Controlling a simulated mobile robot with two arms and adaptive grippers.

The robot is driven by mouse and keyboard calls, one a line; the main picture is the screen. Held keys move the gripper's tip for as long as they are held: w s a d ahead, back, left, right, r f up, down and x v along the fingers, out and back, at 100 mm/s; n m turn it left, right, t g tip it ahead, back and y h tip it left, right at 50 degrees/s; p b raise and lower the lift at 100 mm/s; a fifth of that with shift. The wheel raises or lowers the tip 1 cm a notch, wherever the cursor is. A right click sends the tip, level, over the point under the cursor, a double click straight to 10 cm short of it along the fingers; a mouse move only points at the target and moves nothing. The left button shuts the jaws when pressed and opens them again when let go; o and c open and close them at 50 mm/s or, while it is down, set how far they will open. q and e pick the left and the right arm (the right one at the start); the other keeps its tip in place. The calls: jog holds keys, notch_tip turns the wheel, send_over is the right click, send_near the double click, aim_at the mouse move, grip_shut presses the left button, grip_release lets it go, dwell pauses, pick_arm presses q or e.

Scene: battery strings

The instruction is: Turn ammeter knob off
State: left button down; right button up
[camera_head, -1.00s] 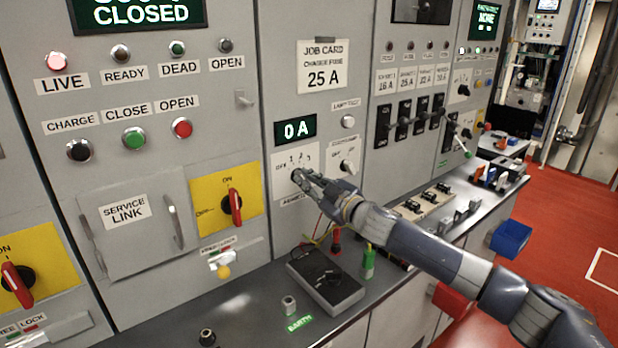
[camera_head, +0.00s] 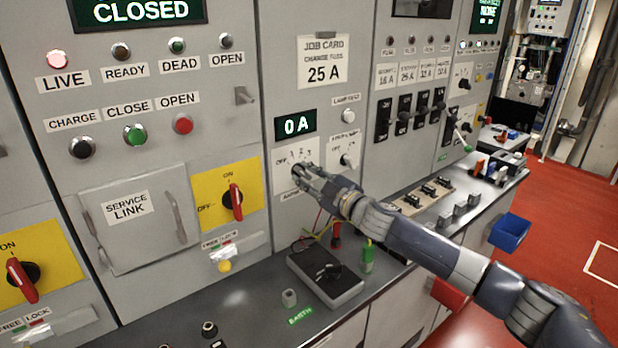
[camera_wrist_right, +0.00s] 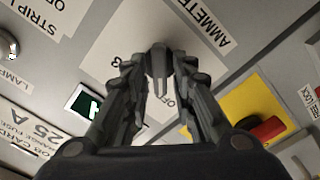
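The ammeter knob (camera_wrist_right: 158,66) is a small dark grey knob on a white plate (camera_head: 281,184) under the green "0 A" display (camera_head: 296,126). My right gripper (camera_head: 299,171) is at the knob, its fingers reaching to the panel. In the right wrist view the two fingers (camera_wrist_right: 158,72) close in on the knob from either side, and it sits between their tips. An "OFF" mark shows beside the knob. The fingers hide much of the knob in the head view, so I cannot tell its exact setting. My left gripper is not in view.
A second knob (camera_head: 347,160) sits just right of the ammeter plate. A yellow plate with a red rotary handle (camera_head: 236,202) is to the left. Below, a bench holds a dark meter box (camera_head: 325,280) and a green connector (camera_head: 368,257), under my right arm.

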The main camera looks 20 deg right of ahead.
dwell(0.3)
jog(key=v, duration=1.2)
dwell(0.5)
